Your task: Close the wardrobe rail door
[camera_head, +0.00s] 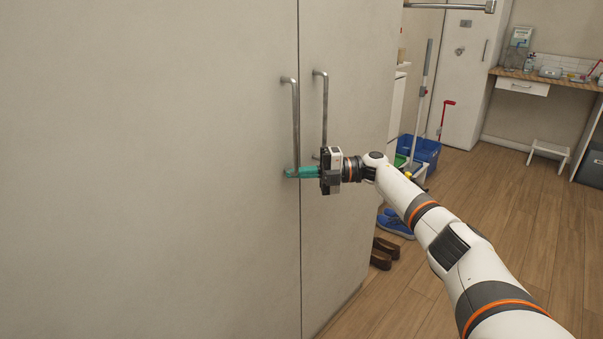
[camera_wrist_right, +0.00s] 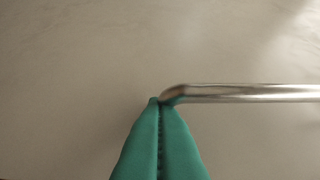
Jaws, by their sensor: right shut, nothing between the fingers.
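The wardrobe's left door (camera_head: 150,170) is a large pale panel filling the left of the head view. Its right door (camera_head: 345,90) stands beside it, with a thin dark seam between them. Each has a vertical metal bar handle: the left handle (camera_head: 295,125) and the right handle (camera_head: 325,100). My right gripper (camera_head: 290,173) has green fingers and is at the lower end of the left handle. In the right wrist view the fingers (camera_wrist_right: 160,105) are shut together, tips at the bent end of the handle bar (camera_wrist_right: 250,93). Nothing shows between them. My left gripper is not in view.
Blue shoes (camera_head: 396,222) and brown footwear (camera_head: 384,252) lie on the floor right of the wardrobe. A blue bucket (camera_head: 425,150) with mops stands behind. A white step stool (camera_head: 549,152) and a wall desk (camera_head: 550,80) are farther back. Wooden floor is clear at right.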

